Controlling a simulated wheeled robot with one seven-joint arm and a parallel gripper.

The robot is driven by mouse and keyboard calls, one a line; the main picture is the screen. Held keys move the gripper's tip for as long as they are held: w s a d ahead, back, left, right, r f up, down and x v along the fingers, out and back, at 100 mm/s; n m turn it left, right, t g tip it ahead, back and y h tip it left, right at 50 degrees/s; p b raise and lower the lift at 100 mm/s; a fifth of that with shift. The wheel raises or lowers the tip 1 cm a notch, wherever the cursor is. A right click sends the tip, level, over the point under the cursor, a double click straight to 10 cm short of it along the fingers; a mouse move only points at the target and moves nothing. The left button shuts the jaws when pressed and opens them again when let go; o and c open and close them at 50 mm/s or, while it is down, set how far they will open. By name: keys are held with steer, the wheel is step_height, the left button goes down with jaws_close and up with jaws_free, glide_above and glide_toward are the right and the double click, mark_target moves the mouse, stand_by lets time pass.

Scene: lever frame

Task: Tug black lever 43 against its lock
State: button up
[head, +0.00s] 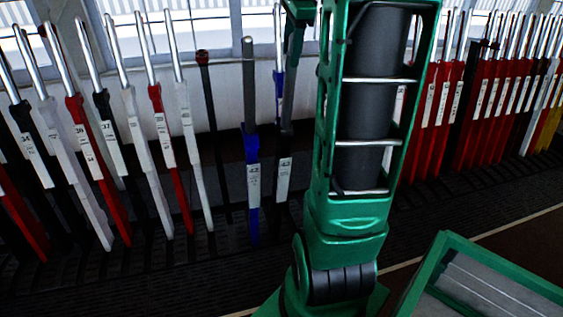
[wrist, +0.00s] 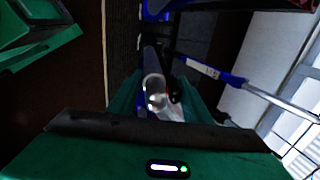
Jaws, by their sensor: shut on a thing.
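The black lever 43 (head: 285,140) stands just right of a blue lever with a white plate in the head view. Its lower part is dark with a white number plate; the number is too small to read surely. In the wrist view a round silver handle end (wrist: 155,90) sits between the green fingers of my gripper (wrist: 157,100), which is shut on it. In the head view only a green part of my gripper shows near the lever's top; my arm hides part of that area.
The blue lever (head: 252,180) stands close on the left. A row of white, red and black levers (head: 115,140) fills the left side, and red levers (head: 480,105) crowd the right. Windows lie behind. Dark floor (head: 525,240) is open at the front right.

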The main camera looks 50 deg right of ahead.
steer(key=o, duration=0.3)
steer(key=shift+w+d+r, duration=0.35)
steer(key=shift+w+r, duration=0.15)
steer(key=shift+w, duration=0.3)
steer(key=shift+o, duration=0.2)
steer(key=o, duration=1.1)
steer(key=shift+f, duration=0.1)
steer(key=shift+o, duration=0.2)
steer(key=shift+d+v, duration=0.15)
steer(key=shift+v, duration=2.05)
steer(key=shift+d+v, duration=0.1)
steer(key=shift+v, duration=2.05)
steer(key=shift+w, duration=0.15)
